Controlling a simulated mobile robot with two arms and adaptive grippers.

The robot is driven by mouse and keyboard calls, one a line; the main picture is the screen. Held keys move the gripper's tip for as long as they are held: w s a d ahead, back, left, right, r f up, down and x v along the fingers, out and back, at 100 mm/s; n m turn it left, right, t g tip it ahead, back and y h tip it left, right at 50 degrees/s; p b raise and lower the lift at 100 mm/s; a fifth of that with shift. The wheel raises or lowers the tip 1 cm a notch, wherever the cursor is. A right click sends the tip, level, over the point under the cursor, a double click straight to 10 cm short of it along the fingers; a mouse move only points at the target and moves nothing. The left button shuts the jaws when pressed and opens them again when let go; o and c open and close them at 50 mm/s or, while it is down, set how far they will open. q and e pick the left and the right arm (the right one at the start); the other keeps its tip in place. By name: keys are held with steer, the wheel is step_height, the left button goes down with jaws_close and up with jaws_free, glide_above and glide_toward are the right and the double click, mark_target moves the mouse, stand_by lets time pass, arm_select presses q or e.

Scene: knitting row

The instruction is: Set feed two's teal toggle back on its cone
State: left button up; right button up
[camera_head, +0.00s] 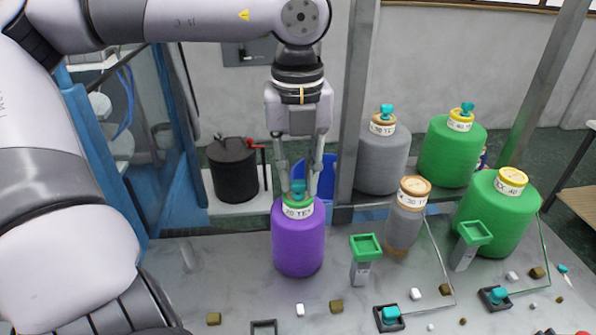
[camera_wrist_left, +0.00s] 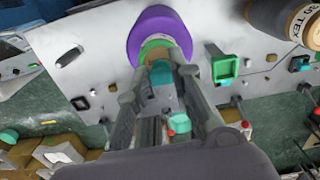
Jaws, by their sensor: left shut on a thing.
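My left gripper (camera_head: 299,182) points down over the purple cone (camera_head: 299,240), which stands upright on the grey table. It is shut on a teal toggle (camera_head: 298,187) at the cone's top, just above its green ring and white label. In the left wrist view the toggle (camera_wrist_left: 163,76) lies between the fingers, against the brown top of the purple cone (camera_wrist_left: 150,28). Whether it is seated there I cannot tell. Other teal toggles sit in black holders (camera_head: 389,318) at the front and right (camera_head: 495,299). No feed number is readable. My right gripper is not in view.
A front grey cone (camera_head: 403,228) and front green cone (camera_head: 500,220) have bare tops. Rear grey (camera_head: 382,160) and green (camera_head: 450,153) cones carry teal toggles. Green-topped posts (camera_head: 365,246) (camera_head: 474,234) stand right of the purple cone. Small blocks (camera_head: 336,306) are scattered in front.

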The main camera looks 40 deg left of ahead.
arm_select(q)
steer(key=shift+s+f+b, duration=0.1)
steer(key=shift+f+b, duration=0.25)
steer(key=shift+b, duration=0.2)
steer(key=shift+c, duration=0.2)
stand_by(1.0)
steer(key=o, duration=0.8)
steer(key=shift+r, duration=0.1)
step_height(320, 180, up, 12)
stand_by(0.4)
